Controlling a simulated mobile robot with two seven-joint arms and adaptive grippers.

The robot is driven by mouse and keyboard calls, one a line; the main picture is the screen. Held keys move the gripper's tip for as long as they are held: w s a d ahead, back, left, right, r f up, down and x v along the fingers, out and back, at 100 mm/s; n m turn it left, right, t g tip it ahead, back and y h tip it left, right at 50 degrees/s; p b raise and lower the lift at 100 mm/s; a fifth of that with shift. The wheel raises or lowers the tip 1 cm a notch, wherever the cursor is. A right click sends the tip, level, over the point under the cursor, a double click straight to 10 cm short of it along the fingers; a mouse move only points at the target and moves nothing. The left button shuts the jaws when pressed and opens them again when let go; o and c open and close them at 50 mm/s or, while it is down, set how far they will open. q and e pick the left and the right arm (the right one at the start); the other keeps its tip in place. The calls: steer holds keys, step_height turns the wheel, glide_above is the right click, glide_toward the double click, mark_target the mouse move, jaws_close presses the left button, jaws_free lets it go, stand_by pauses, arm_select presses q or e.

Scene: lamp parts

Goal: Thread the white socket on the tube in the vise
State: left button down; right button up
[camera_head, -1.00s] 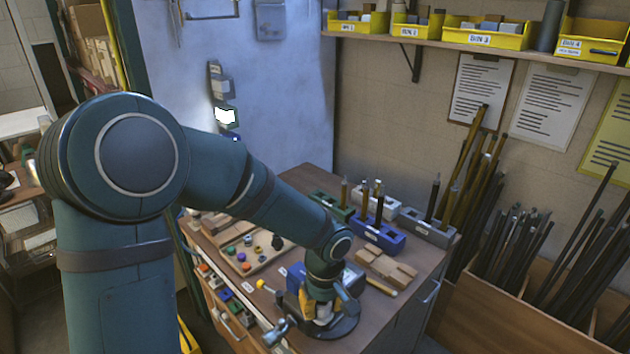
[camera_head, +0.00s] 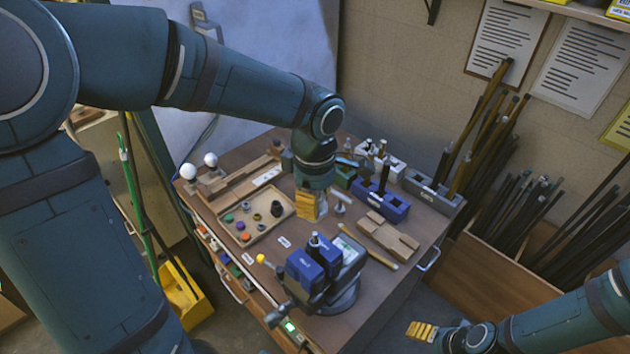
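The vise (camera_head: 345,293) stands at the front of the workbench, with two blue jaws (camera_head: 304,270). A short upright tube (camera_head: 314,240) shows between the jaws, with a small light tip. I cannot make out a white socket for certain, on the tube or elsewhere. My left gripper (camera_head: 312,212) points down with yellow fingers, above the bench behind the vise and apart from the tube. Its finger gap and anything inside it are hidden. My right gripper (camera_head: 422,331) is at the lower right, off the bench's front right edge, its opening unclear.
A wooden tray (camera_head: 262,238) with coloured caps and dark rings lies left of the vise. Two white bulbs (camera_head: 210,159) stand at the back left. A blue block (camera_head: 382,203), grey holder (camera_head: 432,193) and wooden blocks (camera_head: 388,236) fill the right side.

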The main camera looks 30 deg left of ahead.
arm_select(q)
steer(key=shift+w, duration=0.1)
steer(key=shift+s+f, duration=0.2)
steer(key=shift+f, duration=0.15)
steer(key=b, duration=0.3)
glide_above(315, 234)
steer(key=shift+f, duration=2.1)
steer(key=shift+f+b, duration=1.15)
steer(key=shift+b, duration=0.05)
stand_by(0.3)
steer(key=c, duration=1.5)
jaws_free()
jaws_close()
